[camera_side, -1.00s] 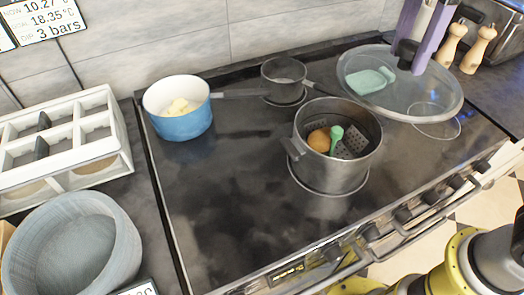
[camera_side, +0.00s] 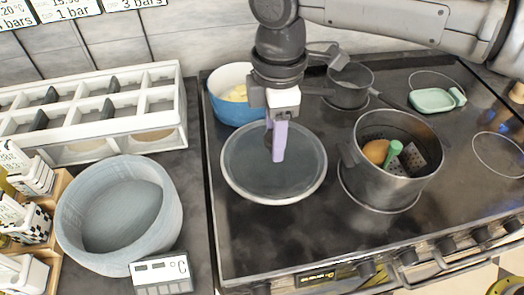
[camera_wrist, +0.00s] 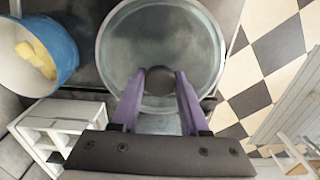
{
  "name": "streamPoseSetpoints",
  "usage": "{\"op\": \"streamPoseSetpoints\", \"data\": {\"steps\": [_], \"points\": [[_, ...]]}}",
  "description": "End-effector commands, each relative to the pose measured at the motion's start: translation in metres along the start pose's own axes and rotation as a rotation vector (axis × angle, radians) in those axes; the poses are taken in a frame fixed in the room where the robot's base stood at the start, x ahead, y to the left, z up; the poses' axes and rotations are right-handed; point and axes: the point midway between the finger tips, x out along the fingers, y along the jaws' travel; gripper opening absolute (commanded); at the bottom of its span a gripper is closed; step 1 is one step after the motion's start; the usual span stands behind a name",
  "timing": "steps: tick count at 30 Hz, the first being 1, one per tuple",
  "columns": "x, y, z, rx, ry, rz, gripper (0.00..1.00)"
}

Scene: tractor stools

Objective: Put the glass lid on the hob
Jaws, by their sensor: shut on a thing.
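The glass lid (camera_side: 245,178) is a round, clear disc with a pale rim and a dark knob. It is level over the left front of the hob (camera_side: 250,240), in front of the blue pot. I cannot tell whether it touches the surface or hangs just above it. My gripper (camera_side: 277,150) points down with its purple fingers shut on the knob. In the wrist view the lid (camera_wrist: 140,40) fills the upper middle, and the knob (camera_wrist: 160,80) sits between the fingertips of my gripper (camera_wrist: 161,84).
A blue pot (camera_side: 222,103) with yellow pieces stands behind the lid. A grey pot (camera_side: 385,185) with an orange item and a green-handled utensil stands to its right. A small pan (camera_side: 350,95) and a green dish (camera_side: 432,100) are farther back. A round basin (camera_side: 75,220) is left.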

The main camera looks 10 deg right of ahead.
Motion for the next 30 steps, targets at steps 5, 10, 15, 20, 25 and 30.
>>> {"op": "streamPoseSetpoints", "data": {"steps": [5,10,15,20,25,30], "points": [[0.025,-0.005,-0.003,-0.011,-0.002,-0.001,0.00],[0.053,-0.004,-0.003,-0.010,-0.001,-0.001,0.00],[0.067,-0.004,-0.003,-0.010,0.001,0.001,0.00],[0.089,-0.004,-0.003,-0.010,-0.001,-0.001,0.00],[0.101,-0.004,-0.003,-0.010,0.001,0.001,0.00],[0.101,-0.004,-0.003,-0.010,0.002,0.002,0.00]]}}
